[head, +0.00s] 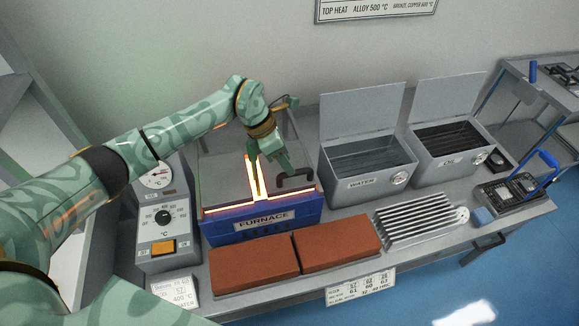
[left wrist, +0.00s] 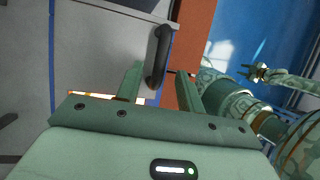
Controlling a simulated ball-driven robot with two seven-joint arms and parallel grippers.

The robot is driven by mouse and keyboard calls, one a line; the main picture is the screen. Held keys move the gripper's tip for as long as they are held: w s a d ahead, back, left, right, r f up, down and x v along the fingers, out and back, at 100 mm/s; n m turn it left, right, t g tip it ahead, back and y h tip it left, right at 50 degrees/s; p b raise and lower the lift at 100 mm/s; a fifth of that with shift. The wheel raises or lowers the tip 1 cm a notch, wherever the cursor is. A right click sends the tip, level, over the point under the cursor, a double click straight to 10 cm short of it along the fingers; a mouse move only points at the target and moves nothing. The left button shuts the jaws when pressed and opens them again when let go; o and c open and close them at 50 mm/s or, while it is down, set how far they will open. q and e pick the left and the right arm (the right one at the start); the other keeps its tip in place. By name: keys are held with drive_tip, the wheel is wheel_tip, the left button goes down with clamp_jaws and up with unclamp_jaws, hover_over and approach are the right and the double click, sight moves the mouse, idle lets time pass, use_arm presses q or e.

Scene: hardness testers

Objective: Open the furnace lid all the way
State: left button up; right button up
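The blue furnace (head: 265,222) stands at the middle of the bench. Its grey top (head: 224,180) shows orange glow along the front edge and in a strip running back across it. A dark bar handle (head: 296,180) is on the right part of the lid. My left gripper (head: 276,166) reaches down at the handle from behind. In the left wrist view the fingers of my left gripper (left wrist: 158,85) are apart, with the handle (left wrist: 160,55) between them and gaps showing beside it. My right gripper (left wrist: 260,72) is small at the upper right there, its opening unclear.
Red bricks (head: 253,264) lie in front of the furnace. A control box (head: 161,228) with dials stands left. Lidded tanks, water (head: 367,184) and oil (head: 455,153), stand open at right. A finned rack (head: 420,221) lies before them. The wall is behind.

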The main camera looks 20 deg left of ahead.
use_arm(q)
drive_tip(key=shift+x, duration=1.35)
use_arm(e)
drive_tip(key=shift+s+f, duration=0.1)
drive_tip(key=shift+f, duration=0.15)
